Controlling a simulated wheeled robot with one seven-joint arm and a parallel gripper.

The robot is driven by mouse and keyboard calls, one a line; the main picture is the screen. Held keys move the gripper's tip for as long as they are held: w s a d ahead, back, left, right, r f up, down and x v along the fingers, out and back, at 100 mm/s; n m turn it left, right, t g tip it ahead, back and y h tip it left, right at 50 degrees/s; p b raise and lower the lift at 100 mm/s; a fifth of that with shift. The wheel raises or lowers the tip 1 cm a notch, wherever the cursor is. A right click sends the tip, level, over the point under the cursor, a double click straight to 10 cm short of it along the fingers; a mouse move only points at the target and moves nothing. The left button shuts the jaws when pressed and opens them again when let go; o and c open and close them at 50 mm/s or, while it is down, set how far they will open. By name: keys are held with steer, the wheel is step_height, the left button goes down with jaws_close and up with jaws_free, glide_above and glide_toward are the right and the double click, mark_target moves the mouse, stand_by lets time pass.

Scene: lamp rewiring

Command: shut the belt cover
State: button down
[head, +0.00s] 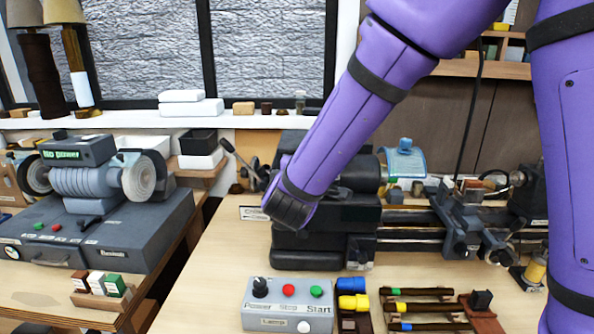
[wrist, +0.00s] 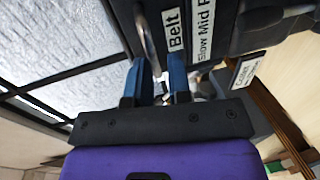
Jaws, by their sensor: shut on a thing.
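The lathe (head: 352,215) stands on the wooden bench, its dark headstock partly behind my purple arm. In the wrist view a dark face with a white "Belt" label (wrist: 176,32) and a "Slow Mid" label (wrist: 205,35) lies just beyond my fingers; I take the part by the "Belt" label for the belt cover. My gripper (wrist: 162,70) has its blue fingers close together at the edge of that face, shut on a small part between them that is mostly hidden. The head view hides the fingers behind my wrist. How far the cover stands open cannot be told.
A bench grinder (head: 95,180) stands on the left bench, beyond a gap. A lever (head: 240,160) sticks out left of the headstock.

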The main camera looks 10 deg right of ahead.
steer(key=shift+w+d+f+g, duration=0.1)
steer(key=shift+d+f+g, duration=0.3)
steer(key=shift+f, duration=0.3)
steer(key=c, duration=1.3)
jaws_free()
steer(key=shift+c, duration=0.2)
steer(key=shift+o, duration=0.7)
steer(key=shift+w, duration=0.1)
steer(key=shift+w+f, duration=0.15)
steer(key=shift+w, duration=0.15)
steer(key=shift+s+a, duration=0.1)
steer(key=shift+a, duration=0.05)
steer(key=v, duration=1)
steer(key=shift+s, duration=0.25)
